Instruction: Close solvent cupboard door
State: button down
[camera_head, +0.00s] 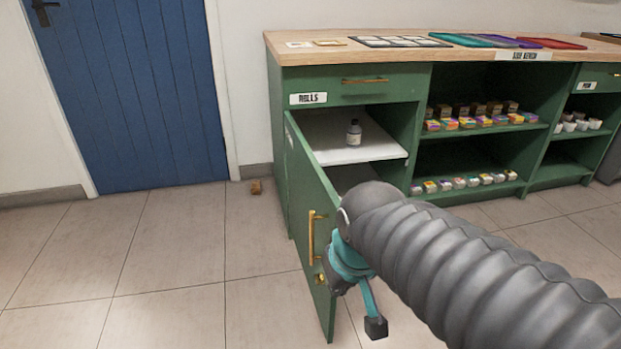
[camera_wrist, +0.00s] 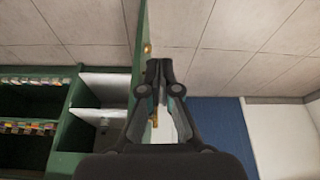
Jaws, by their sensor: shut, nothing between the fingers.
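The green solvent cupboard door (camera_head: 313,205) stands wide open, swung out from the left of the cabinet. Its outer face shows a brass handle (camera_head: 311,238) and a small brass lock below. In the wrist view, which is upside down, the door (camera_wrist: 139,45) is seen nearly edge-on and the handle (camera_wrist: 155,118) shows partly behind my fingers. My gripper (camera_wrist: 160,66) is shut and empty, close to the door's free edge. In the head view my gripper (camera_head: 375,326) overlaps that edge, partly hidden by my arm. I cannot tell whether it touches the door.
Inside the cupboard, a bottle (camera_head: 354,132) stands on a white shelf (camera_head: 325,140). The wooden counter (camera_head: 460,45) holds trays, with open shelves of small boxes and jars below. A blue door (camera_head: 140,90) is at the left. A small brown object (camera_head: 256,187) lies on the otherwise clear left floor.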

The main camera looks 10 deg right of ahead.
jog(key=w+a+r+m+g+h+p, duration=0.1)
jog(key=w+a+r+m+p, duration=0.1)
jog(key=w+r+m, duration=0.45)
jog(key=w+a+r+m+g+h+p, duration=0.1)
jog(key=w+a+r+m+h+p, duration=0.2)
jog(key=w, duration=0.7)
jog(key=w+a+r+m+g+p, duration=0.1)
jog(key=w+a+r+m+p, duration=0.1)
jog(key=w+r+m, duration=0.5)
jog(key=w+d+f+m, duration=0.1)
jog(key=d+f+m, duration=0.1)
jog(key=d+f, duration=0.6)
jog(key=shift+f+g+h+p, duration=0.3)
jog(key=shift+f+g, duration=0.1)
jog(key=shift+f, duration=1.6)
jog(key=shift+d, duration=0.1)
